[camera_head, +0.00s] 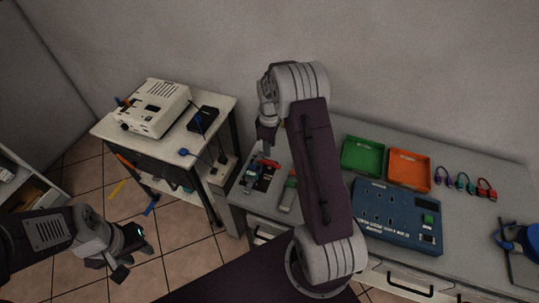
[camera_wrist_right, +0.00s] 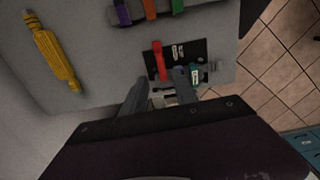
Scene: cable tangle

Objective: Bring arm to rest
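My right arm rises over the workbench in the head view and bends at the top. Its gripper (camera_head: 266,138) hangs down above the bench's left end. In the right wrist view its two fingers (camera_wrist_right: 160,90) stand apart with nothing held between them. They point towards a black card (camera_wrist_right: 187,57) with a red piece (camera_wrist_right: 159,60) on the bench. My left arm comes in from the left. Its gripper (camera_head: 107,268) is over the tiled floor, with its fingers apart and empty.
The grey workbench (camera_head: 462,233) holds a green tray (camera_head: 363,157), an orange tray (camera_head: 409,170), a blue panel (camera_head: 385,211), coloured cable loops (camera_head: 465,182) and a blue cable coil (camera_head: 520,240). A side table with a white instrument (camera_head: 153,107) stands left. A yellow tool (camera_wrist_right: 55,58) lies on the bench.

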